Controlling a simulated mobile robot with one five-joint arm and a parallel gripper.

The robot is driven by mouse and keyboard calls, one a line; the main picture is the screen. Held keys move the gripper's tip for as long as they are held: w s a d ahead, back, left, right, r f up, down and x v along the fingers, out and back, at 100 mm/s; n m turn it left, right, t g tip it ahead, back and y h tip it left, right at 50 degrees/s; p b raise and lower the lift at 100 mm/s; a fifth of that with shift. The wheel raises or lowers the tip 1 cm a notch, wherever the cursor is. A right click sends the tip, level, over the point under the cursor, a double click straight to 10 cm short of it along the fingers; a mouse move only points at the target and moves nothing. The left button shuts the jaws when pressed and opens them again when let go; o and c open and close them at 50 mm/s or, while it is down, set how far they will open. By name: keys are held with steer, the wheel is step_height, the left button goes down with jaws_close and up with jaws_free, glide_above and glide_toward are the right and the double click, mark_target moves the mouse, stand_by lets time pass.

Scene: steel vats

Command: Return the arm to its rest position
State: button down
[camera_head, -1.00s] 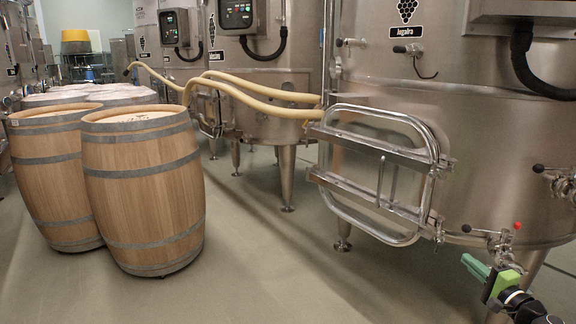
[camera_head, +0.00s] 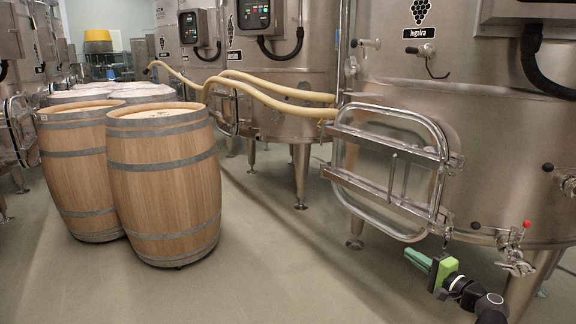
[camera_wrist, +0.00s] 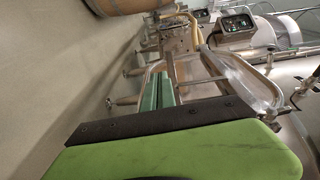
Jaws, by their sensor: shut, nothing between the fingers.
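My gripper (camera_head: 418,261) is at the lower right of the head view, in front of the large steel vat (camera_head: 480,130) and low beside its legs. Its green fingers are together with nothing between them, and they point left. In the wrist view my gripper (camera_wrist: 158,91) shows the green fingers side by side beyond a dark plate and a green body. The arm behind it runs to the lower right and is partly cut off by the frame's bottom edge.
A valve with a red knob (camera_head: 515,236) is to the right. Two wooden barrels (camera_head: 165,185) stand at left. The floor between is clear.

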steer(key=a+f+n+g+y, duration=0.1)
steer(key=a+f+n+g, duration=0.35)
steer(key=a, duration=0.75)
steer(key=a+f+n+g+y, duration=0.1)
steer(key=a+f+n+g, duration=0.35)
steer(key=a, duration=0.85)
steer(key=s+a+f+n+g+h, duration=0.4)
steer(key=s+f, duration=0.4)
steer(key=f, duration=0.4)
steer(key=s+d+g+h, duration=0.3)
steer(key=s+d+h, duration=0.15)
steer(key=d, duration=0.45)
step_height(320, 180, up, 31)
steer(key=p, duration=3.2)
steer(key=shift+w+a, duration=0.3)
steer(key=shift+a, duration=0.05)
steer(key=shift+f+h, duration=0.1)
steer(key=shift+h, duration=0.15)
